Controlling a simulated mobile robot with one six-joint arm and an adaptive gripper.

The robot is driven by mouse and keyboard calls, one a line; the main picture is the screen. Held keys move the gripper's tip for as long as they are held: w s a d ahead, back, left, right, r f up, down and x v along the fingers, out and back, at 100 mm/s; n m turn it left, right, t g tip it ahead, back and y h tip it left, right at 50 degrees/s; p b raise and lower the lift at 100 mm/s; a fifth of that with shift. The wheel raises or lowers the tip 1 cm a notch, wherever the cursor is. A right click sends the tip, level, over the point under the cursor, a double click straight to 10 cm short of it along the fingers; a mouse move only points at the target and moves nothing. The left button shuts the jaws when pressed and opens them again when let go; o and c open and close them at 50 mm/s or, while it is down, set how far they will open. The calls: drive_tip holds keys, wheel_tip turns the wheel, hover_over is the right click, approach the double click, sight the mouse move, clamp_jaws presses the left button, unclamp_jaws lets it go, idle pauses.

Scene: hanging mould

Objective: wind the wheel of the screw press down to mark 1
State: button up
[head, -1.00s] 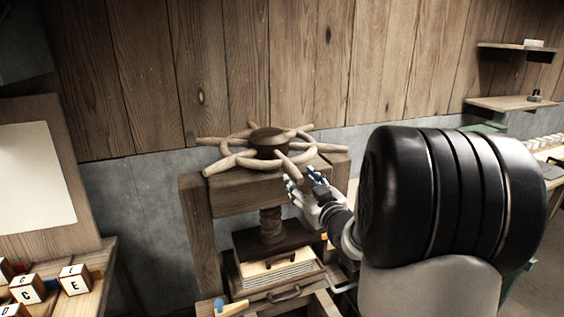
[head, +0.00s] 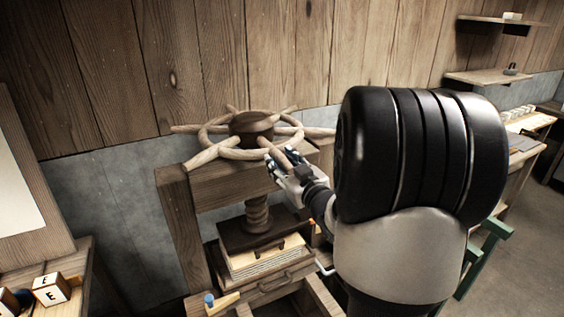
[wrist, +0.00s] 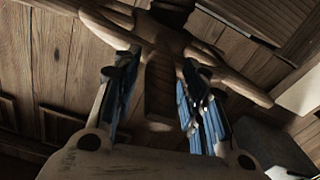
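The wooden wheel (head: 252,122) of the screw press has a dark hub, a round rim and several spoke handles that stick out past the rim. Its screw (head: 257,213) runs down to a dark pressing plate (head: 240,236) above a stack of sheets (head: 262,262). My gripper (head: 277,160) is at the wheel's front right spoke. In the wrist view, the blue-padded fingers of my gripper (wrist: 158,105) stand open on either side of a wooden spoke (wrist: 159,85), with a gap visible beside it. I cannot make out mark 1.
The press frame (head: 180,230) stands before a wooden wall. A bench (head: 80,270) with lettered blocks (head: 50,288) is at left, below a leaning board. A blue-knobbed piece (head: 209,300) lies in front. Shelves (head: 495,76) and another bench (head: 525,150) are at right. My arm hides the press's right side.

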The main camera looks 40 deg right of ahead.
clamp_jaws()
idle(0.3)
drive_tip(key=shift+w, duration=0.1)
